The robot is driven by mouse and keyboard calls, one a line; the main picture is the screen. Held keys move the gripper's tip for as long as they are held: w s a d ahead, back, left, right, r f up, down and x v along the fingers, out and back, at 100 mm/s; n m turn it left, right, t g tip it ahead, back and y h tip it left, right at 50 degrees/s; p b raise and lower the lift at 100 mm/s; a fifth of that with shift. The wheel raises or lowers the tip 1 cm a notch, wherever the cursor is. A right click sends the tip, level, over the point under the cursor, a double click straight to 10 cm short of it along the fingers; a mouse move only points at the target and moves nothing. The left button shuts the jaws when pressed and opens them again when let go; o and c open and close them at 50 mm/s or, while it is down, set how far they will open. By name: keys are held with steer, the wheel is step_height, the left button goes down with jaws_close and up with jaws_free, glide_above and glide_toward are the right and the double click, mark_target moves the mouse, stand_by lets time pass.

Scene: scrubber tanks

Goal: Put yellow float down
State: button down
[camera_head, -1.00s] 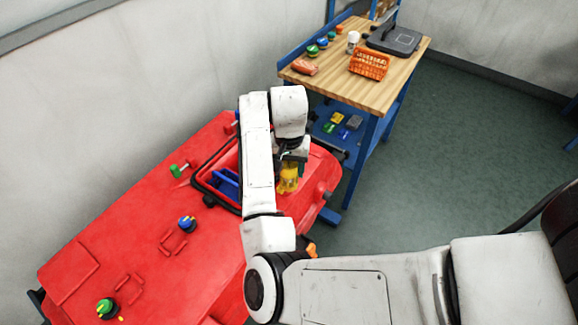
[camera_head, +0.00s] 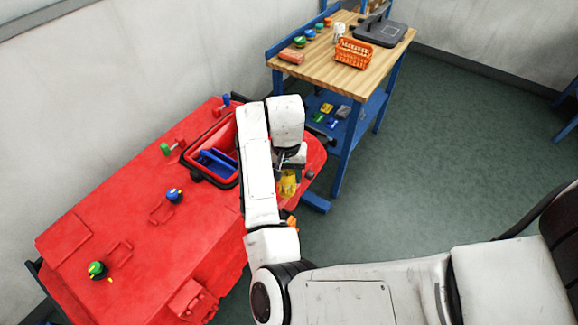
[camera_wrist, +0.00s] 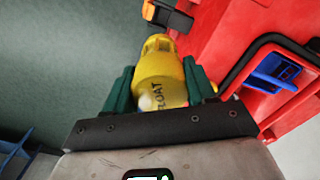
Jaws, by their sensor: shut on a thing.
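The yellow float (camera_wrist: 158,75), with dark "FLOAT" lettering, is between the green fingers of my gripper (camera_wrist: 160,88) in the wrist view. My gripper is shut on it. In the head view the yellow float (camera_head: 288,183) shows below my wrist, at the right end of the red scrubber tank (camera_head: 140,205). My gripper (camera_head: 289,172) is partly hidden by the arm there. I cannot tell whether the float touches a surface.
An open red bin with a black rim (camera_head: 192,172) holds a blue part (camera_head: 215,160). Green and blue knobs stand on the tank. A blue workbench (camera_head: 330,75) behind carries an orange basket (camera_head: 353,54) and a grey case (camera_head: 380,32). Green floor lies open at right.

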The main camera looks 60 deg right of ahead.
steer(key=s+a+f+n, duration=0.2)
steer(key=a+f+n, duration=0.9)
steer(key=a+f, duration=0.8)
step_height(320, 180, down, 2)
steer(key=shift+s+a+n, duration=0.15)
steer(key=shift+a+n, duration=0.1)
steer(key=shift+n, duration=0.05)
steer(key=shift+s, duration=0.15)
